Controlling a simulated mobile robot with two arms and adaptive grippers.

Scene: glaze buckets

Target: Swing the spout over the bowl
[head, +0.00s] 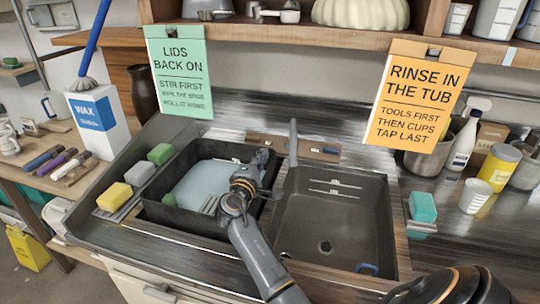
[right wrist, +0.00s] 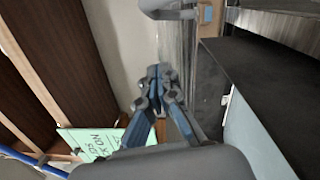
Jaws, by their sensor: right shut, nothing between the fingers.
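The grey spout (head: 293,142) stands at the back of the sink, near the divider between the two bowls, and appears to point forward along it. A grey curved pipe, probably the spout, also shows at the top of the right wrist view (right wrist: 172,10). The left bowl (head: 160,212) holds a pale blue surface. The right bowl (head: 335,215) is empty apart from a small blue item at its front. My right gripper (head: 264,158) is shut and empty, over the back right of the left bowl, left of the spout; its closed fingertips (right wrist: 160,75) show apart from the pipe. My left gripper is out of view.
Sponges (head: 115,196) line the left ledge, and a teal sponge (head: 422,206) lies right of the sink. Hanging signs, green (head: 180,75) and orange (head: 418,95), flank the space above. A spray bottle (head: 462,142) and cups stand at the right.

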